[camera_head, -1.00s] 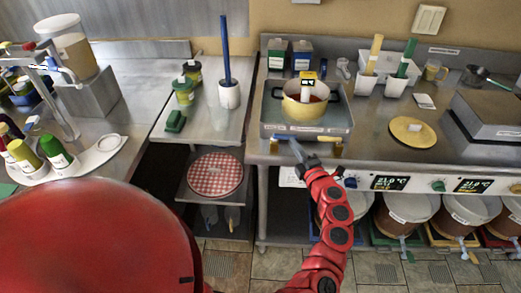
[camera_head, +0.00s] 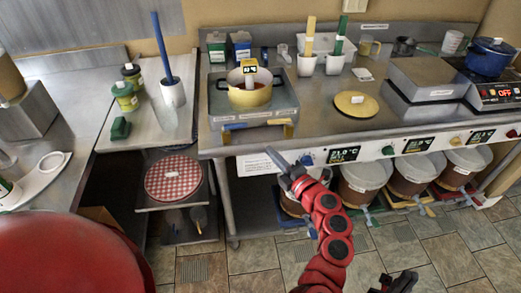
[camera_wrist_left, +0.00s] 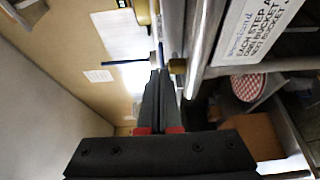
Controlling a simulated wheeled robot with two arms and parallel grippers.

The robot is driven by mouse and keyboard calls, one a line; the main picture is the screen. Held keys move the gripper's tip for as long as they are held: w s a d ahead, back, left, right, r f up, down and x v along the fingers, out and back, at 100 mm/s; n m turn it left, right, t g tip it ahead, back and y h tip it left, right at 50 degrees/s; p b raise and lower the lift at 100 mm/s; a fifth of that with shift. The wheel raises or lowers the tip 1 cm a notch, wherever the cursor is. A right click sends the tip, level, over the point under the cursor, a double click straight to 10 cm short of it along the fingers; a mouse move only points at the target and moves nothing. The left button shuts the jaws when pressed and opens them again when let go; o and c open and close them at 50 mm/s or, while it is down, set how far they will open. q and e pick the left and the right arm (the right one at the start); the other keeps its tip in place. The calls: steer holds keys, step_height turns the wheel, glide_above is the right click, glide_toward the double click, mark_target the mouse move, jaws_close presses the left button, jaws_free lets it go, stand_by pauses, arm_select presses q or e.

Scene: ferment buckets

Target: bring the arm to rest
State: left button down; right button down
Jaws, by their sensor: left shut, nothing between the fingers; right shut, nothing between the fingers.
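My left arm comes up from the bottom of the head view. Its gripper (camera_head: 275,156) is shut and empty, in front of the counter's front edge, below the metal tray (camera_head: 222,113) with the yellow pot (camera_head: 252,99). In the left wrist view the dark fingers (camera_wrist_left: 157,78) lie together with nothing between them. My right gripper (camera_head: 397,281) shows at the bottom edge of the head view, shut and empty, over the tiled floor. Most of the right arm is out of view.
The counter (camera_head: 330,115) carries a yellow disc (camera_head: 356,104), white holders and a hot plate (camera_head: 498,92). Several buckets (camera_head: 363,173) with taps stand beneath. The floor in front is clear.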

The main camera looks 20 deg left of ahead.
arm_select(q)
steer(key=shift+s+d, duration=0.15)
steer(key=shift+d, duration=0.35)
